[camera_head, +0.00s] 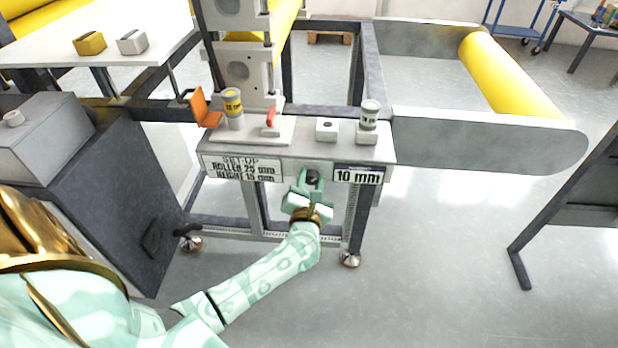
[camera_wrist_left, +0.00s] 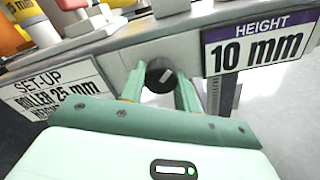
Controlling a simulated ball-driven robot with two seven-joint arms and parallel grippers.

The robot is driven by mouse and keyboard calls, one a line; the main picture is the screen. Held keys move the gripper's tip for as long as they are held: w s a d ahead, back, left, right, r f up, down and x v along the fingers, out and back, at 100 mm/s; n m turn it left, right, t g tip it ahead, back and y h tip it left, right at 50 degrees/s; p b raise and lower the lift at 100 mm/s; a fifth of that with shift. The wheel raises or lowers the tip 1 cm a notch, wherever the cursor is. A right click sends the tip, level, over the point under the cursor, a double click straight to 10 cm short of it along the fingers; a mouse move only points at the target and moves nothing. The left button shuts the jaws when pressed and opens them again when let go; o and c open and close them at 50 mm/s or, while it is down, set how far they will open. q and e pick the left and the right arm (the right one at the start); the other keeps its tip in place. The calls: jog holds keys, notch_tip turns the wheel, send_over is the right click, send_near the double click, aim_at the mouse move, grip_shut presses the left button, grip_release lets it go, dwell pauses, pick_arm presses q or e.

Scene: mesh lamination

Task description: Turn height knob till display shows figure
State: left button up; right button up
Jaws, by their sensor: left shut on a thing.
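The height knob (camera_wrist_left: 160,76) is a small black round knob with a light mark, on the front edge of the grey machine panel. It also shows in the head view (camera_head: 313,177), partly hidden by my fingers. My left gripper (camera_head: 311,182) is shut on the knob, with one finger on each side of it. The height display (camera_head: 358,175) right of the knob reads 10 mm; in the left wrist view (camera_wrist_left: 258,46) the word HEIGHT stands above the figure. The set-up sign (camera_head: 241,168) left of the knob reads roller 25 mm and height 15 mm. My right gripper is not in view.
A dark cabinet (camera_head: 105,190) stands at left.

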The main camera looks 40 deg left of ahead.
pick_arm(q)
jog(key=m+p, duration=0.1)
jog(key=m, duration=0.1)
jog(key=m+p, duration=0.2)
jog(key=shift+r+m, duration=0.2)
jog(key=shift+m, duration=0.1)
jog(key=shift+s+f+m+p, duration=0.1)
jog(key=shift+m+p, duration=0.95)
jog(key=shift+m, duration=0.95)
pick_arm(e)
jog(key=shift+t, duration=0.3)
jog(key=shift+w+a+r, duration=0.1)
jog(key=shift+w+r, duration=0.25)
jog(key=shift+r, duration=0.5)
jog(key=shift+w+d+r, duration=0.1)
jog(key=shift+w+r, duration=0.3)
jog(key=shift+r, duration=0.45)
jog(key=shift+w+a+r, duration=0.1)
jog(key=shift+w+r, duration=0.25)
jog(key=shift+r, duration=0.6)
pick_arm(q)
jog(key=o, duration=1)
jog(key=shift+s, duration=0.1)
